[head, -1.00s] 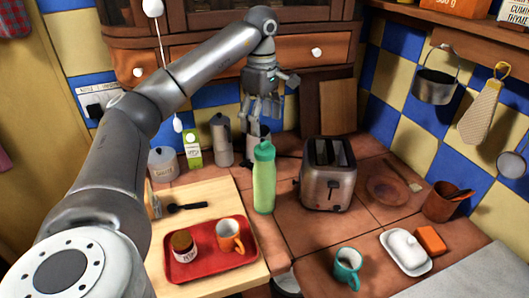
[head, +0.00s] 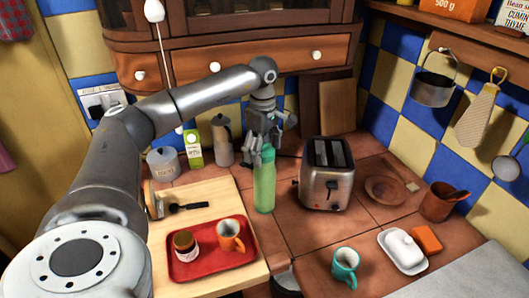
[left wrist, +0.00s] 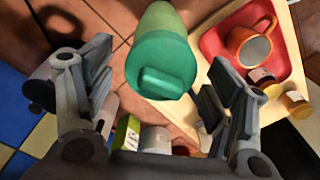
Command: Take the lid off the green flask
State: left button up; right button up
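The green flask (head: 264,187) stands upright on the tiled counter, between the wooden board and the toaster. Its darker green lid (left wrist: 160,68) is on it and shows large in the left wrist view, between the fingers. My right gripper is not in view.
The toaster (head: 326,180) stands close to the right of the flask. The red tray (head: 207,259) with an orange mug (head: 230,235) and a jar is at the left. A moka pot (head: 222,140) and a carton (head: 193,148) stand behind.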

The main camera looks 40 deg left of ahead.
pick_arm(q)
jog(key=c, duration=0.9)
jog(key=shift+c, duration=0.2)
jog(key=shift+w+r, duration=0.1)
